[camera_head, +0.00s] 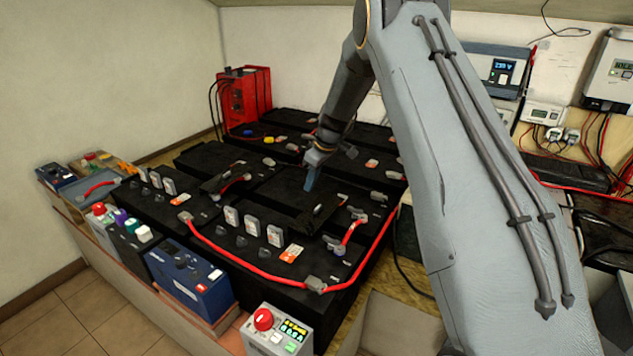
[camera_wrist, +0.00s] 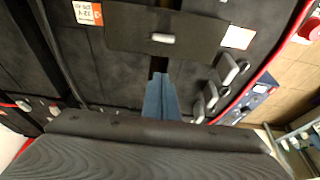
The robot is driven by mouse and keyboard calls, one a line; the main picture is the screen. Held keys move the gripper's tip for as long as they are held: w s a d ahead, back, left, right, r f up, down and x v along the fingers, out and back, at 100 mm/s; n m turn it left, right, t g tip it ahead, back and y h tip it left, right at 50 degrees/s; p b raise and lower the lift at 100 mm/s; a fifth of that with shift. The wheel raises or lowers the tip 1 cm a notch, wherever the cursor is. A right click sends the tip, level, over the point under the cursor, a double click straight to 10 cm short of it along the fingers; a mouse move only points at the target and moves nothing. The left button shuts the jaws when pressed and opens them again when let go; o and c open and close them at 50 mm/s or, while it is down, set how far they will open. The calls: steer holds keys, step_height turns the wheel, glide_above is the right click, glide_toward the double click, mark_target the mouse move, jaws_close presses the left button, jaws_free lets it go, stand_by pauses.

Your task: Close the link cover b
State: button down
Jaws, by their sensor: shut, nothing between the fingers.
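My gripper (camera_head: 309,181) reaches down over the middle of the black battery bank, its blue-grey fingers together and empty. In the wrist view the shut fingers (camera_wrist: 161,97) point at a dark flat cover (camera_wrist: 130,32) with a small pale tab. The fingertips lie just short of the cover's near edge in that picture; I cannot tell whether they touch it. In the head view a dark flap (camera_head: 325,211) is right of and below the fingertips and looks tilted. No letter is readable, so I cannot tell which cover is b.
A red cable (camera_head: 262,274) runs along the front batteries. White upright modules (camera_head: 252,226) stand near the fingers. A blue box (camera_head: 188,280) and a grey box with a red button (camera_head: 278,331) stand at the front. A red unit (camera_head: 245,94) stands at the back left.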

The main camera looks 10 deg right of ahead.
mark_target(311, 209)
step_height(311, 209, down, 6)
steer(key=p, duration=0.3)
steer(key=shift+f+p, duration=0.2)
steer(key=shift+p, duration=0.1)
steer(key=shift+s+d+f+p, duration=0.15)
steer(key=shift+s+d+p, duration=0.25)
steer(key=shift+s+d, duration=0.2)
